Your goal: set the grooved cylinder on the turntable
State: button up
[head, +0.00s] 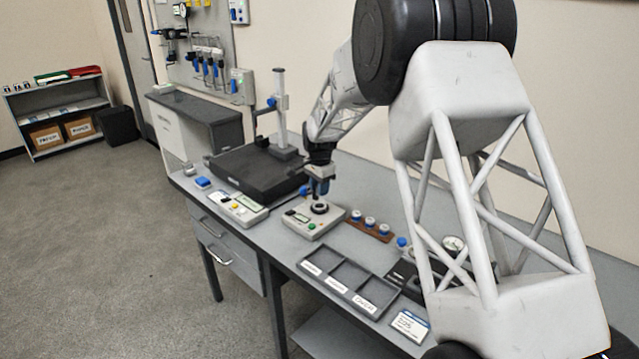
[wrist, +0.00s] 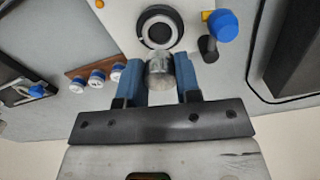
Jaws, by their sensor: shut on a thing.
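The grooved cylinder (wrist: 160,82) is a silvery metal piece between the blue fingers of my gripper (wrist: 160,80) in the wrist view. My gripper is shut on it. The turntable (wrist: 148,28) is a black ring with a pale centre on a light box; it also shows in the head view (head: 320,208). In the head view my gripper (head: 320,190) is just above the turntable. In the wrist view the cylinder's far end overlaps the ring's near edge. I cannot tell if they touch. The cylinder is too small to make out in the head view.
A brown rack (head: 369,231) with several blue-and-white pieces stands right of the turntable box. A compartment tray (head: 347,280) lies in front. A button box (head: 237,209) and a dark plate with a post (head: 281,110) are left. A blue knob (wrist: 223,25) stands beside the ring.

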aim_at(319, 207)
jog(key=shift+f, duration=1.85)
jog(key=shift+f, duration=0.75)
dwell(0.5)
jog(key=o, duration=1.4)
jog(key=shift+r, duration=0.1)
jog(key=shift+a+r, duration=0.1)
jog(key=shift+r, duration=3.3)
jog(key=shift+s+r, duration=0.1)
